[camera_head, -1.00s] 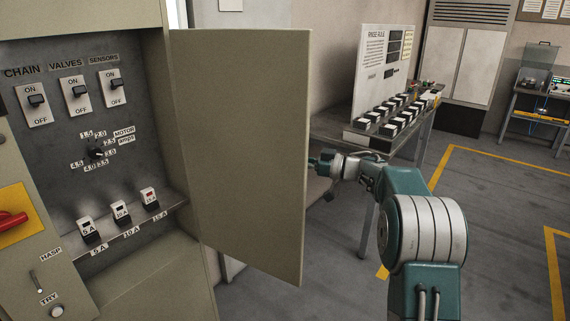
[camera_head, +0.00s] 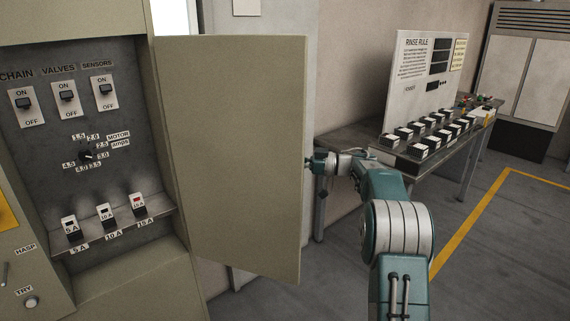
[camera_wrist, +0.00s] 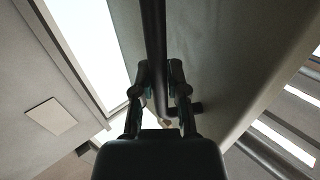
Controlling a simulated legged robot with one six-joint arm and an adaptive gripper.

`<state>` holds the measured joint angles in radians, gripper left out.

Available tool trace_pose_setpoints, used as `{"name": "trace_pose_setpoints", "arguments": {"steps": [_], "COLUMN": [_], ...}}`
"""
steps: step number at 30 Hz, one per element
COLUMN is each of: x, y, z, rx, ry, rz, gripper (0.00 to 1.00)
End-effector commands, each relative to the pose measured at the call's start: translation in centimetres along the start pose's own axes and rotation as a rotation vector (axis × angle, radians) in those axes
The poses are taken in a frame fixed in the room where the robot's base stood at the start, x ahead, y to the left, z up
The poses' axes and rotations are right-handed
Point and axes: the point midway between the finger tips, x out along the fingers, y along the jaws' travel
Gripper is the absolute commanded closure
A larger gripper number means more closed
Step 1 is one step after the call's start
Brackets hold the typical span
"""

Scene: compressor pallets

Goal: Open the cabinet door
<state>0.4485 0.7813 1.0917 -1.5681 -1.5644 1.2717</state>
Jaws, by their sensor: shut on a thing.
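The cabinet door (camera_head: 235,150) stands swung wide open, its flat beige inner face towards the head camera. The cabinet (camera_head: 180,262) is at the left, its inside showing. My gripper (camera_head: 312,164) is at the door's free edge, mostly hidden behind it in the head view. In the wrist view my gripper (camera_wrist: 161,92) has its fingers on both sides of a dark bar handle (camera_wrist: 153,35) on the door's outer face (camera_wrist: 225,50) and is shut on it.
Inside the cabinet are switches (camera_head: 67,95), a dial (camera_head: 86,156) and several breakers (camera_head: 106,214). A table (camera_head: 415,165) with a sign board (camera_head: 425,75) and rows of small boxes stands behind my arm at the right. Grey floor (camera_head: 400,280) is open around it.

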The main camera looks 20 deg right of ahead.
Motion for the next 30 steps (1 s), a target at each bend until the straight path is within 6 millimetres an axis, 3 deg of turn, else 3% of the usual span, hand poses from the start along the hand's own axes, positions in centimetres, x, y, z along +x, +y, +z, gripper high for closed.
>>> {"name": "trace_pose_setpoints", "arguments": {"steps": [16,17,19,30], "x": [-0.63,-0.63,-0.62,-0.48], "y": [0.28,0.29,0.29,0.23], "z": [0.19,0.19,0.17,0.06], "rx": [0.002,0.002,0.002,0.001], "ry": [-0.003,-0.003,-0.002,-0.001], "rz": [0.004,0.004,0.004,0.002], "gripper": [1.00,0.77,0.46,0.46]}}
